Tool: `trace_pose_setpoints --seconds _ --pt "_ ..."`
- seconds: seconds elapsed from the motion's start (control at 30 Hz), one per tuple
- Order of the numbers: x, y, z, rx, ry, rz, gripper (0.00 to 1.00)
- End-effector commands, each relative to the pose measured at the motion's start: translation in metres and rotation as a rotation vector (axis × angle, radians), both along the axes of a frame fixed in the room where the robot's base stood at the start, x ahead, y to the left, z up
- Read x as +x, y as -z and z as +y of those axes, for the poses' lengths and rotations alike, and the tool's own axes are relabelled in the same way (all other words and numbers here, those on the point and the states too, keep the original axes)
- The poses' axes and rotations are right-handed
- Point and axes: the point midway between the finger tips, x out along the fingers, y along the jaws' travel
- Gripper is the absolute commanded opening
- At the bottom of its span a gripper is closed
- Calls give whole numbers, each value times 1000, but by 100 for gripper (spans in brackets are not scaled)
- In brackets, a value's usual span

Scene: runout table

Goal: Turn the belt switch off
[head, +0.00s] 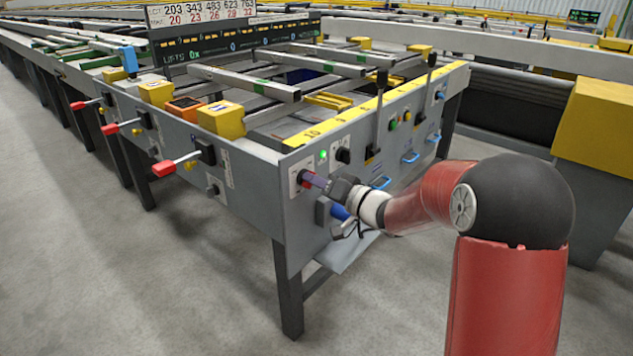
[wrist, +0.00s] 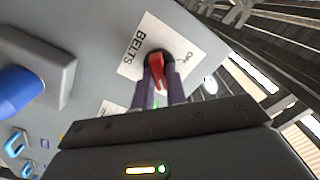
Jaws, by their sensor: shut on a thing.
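The belt switch (wrist: 156,65) is a red knob on a dark round base, set on a white plate (wrist: 132,66) that reads "BELTS". In the wrist view my gripper (wrist: 158,80) has its two purple fingers on either side of the red knob, shut on it. In the head view my gripper (head: 312,180) reaches the white plate at the near corner of the table's end panel. The fingers cover most of the switch there. Part of the lettering beside the knob is hard to read, so I cannot tell the switch's setting.
A lit green lamp (head: 323,155) and a black knob (head: 343,155) sit just above and right on the panel. Black levers (head: 378,110) and blue handles (head: 410,157) lie farther right. A blue part (wrist: 20,90) on a grey box is close by. Floor at left is clear.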

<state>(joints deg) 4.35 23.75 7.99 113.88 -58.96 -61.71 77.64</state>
Motion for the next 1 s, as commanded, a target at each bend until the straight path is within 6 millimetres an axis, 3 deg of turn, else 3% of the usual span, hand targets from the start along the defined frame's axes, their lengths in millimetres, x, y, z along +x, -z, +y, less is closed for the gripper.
trace_pose_setpoints --seconds 0.37,1.0 --pt "-1 2 0 -114 1 -145 0" --pt "-3 4 1 -484 1 -618 0"
